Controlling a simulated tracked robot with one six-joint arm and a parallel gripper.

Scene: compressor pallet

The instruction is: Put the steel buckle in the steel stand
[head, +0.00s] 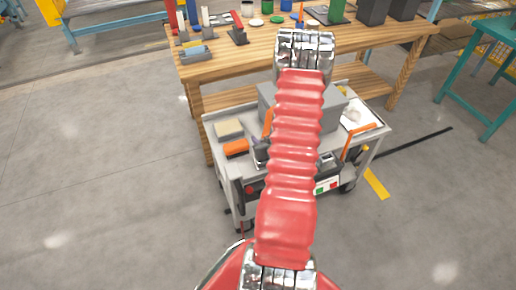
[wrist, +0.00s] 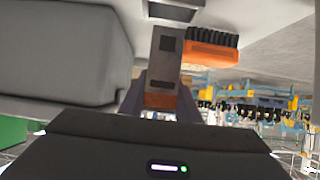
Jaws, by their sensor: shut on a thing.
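My gripper (wrist: 165,101) shows in the wrist view, its dark fingers on either side of a grey metal piece. This piece, seemingly the steel buckle (wrist: 164,68), is a narrow upright bar with dark square openings. The fingers are shut on its near end, beside an orange patch. In the head view my red arm hides most of the gripper and the cart's middle. I cannot tell the steel stand for certain; a small dark stand-like piece (head: 238,37) and a blue-grey slotted piece (head: 196,53) are on the wooden bench.
The grey cart (head: 216,168) carries a large grey box (head: 338,113), an orange brush (head: 236,149) and a tan block (head: 228,129). The wooden bench (head: 215,72) behind it holds bottles and dark boxes.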

